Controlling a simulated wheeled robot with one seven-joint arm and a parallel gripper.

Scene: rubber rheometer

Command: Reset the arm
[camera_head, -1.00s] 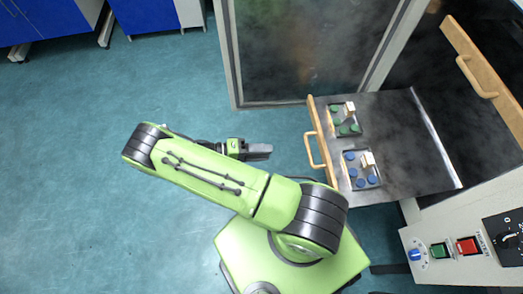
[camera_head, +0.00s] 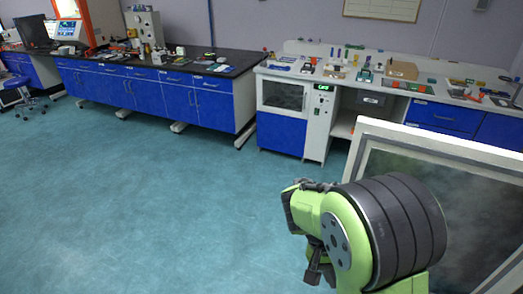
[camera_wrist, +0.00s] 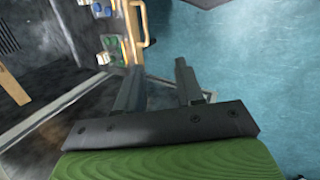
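My gripper (camera_wrist: 158,72) shows in the wrist view with its two dark fingers apart and nothing between them. In the head view my green arm is folded at the lower right, and part of my gripper (camera_head: 317,268) hangs below it, mostly hidden. The wrist view shows an open drawer's wooden handle (camera_wrist: 137,22) beyond the fingers, apart from them. Green pieces (camera_wrist: 112,46) and blue pieces (camera_wrist: 102,9) sit in the drawer.
A glass-panelled door (camera_head: 480,210) stands close to the right of my arm in the head view. Blue-fronted benches (camera_head: 165,90) and a white counter (camera_head: 430,90) line the back. The teal floor (camera_head: 140,190) at left is clear.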

